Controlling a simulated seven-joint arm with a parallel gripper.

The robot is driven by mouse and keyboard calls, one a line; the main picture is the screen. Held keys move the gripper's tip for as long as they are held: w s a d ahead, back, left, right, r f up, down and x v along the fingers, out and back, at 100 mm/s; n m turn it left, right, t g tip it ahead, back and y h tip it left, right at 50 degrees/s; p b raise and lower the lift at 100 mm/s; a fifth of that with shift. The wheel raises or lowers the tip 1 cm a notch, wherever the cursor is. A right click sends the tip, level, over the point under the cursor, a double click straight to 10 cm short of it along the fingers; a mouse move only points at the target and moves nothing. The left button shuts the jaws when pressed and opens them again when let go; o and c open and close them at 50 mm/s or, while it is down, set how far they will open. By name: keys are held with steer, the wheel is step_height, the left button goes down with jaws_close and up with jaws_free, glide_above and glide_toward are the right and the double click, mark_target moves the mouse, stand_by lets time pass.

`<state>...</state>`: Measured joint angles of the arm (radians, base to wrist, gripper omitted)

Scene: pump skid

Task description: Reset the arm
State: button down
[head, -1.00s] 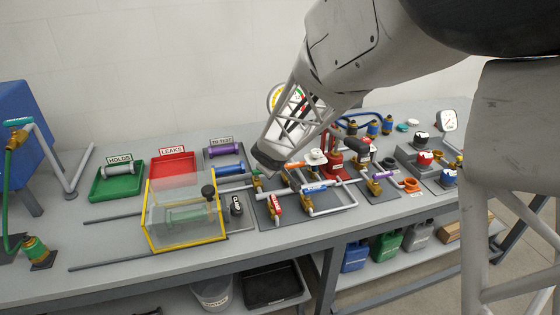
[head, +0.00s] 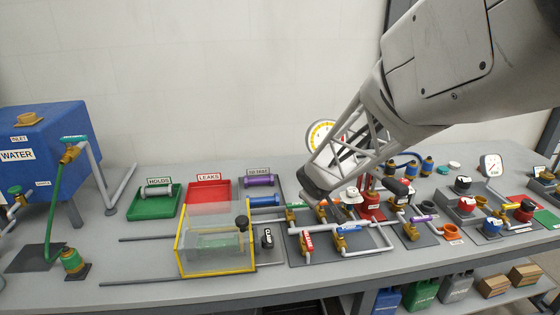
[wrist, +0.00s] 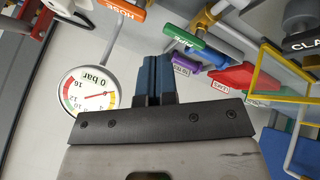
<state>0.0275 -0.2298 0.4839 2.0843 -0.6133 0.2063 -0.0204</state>
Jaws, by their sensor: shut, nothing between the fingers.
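My gripper (wrist: 155,65) shows in the wrist view with its two dark blue fingers together and nothing between them. In the head view, the dark end of my arm (head: 316,186) hangs above the back of the bench, behind the pipe plate (head: 375,240) and right of the clear box with yellow edges (head: 180,256). The fingers themselves cannot be made out there. In the wrist view, a round gauge (wrist: 90,92) reading 0 bar lies left of the fingers, and a green handle (wrist: 196,42) and a purple cylinder (wrist: 186,64) lie to their right.
The bench holds a green HOLDS tray (head: 150,211), a red LEAKS tray (head: 208,190) and a grey tray with a purple cylinder (head: 258,180). A blue water tank (head: 35,140) stands at left. Several valves and pipes crowd the right half. Space above the bench's left side is clear.

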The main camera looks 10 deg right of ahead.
steer(key=s+a+r+m+g, duration=0.1)
steer(key=s+r+m, duration=0.1)
steer(key=s, duration=0.9)
steer(key=s+a+r+m+g+y, duration=0.1)
steer(key=s+r, duration=0.4)
steer(key=s, duration=0.7)
steer(key=s+a+r+m+g, duration=0.1)
steer(key=s+r+m+g, duration=0.1)
steer(key=s, duration=0.9)
step_height(320, 180, up, 2)
steer(key=shift+s+a+r+m+g+y, duration=0.1)
steer(key=shift+s+a+m+g+y, duration=0.2)
steer(key=shift+m, duration=0.5)
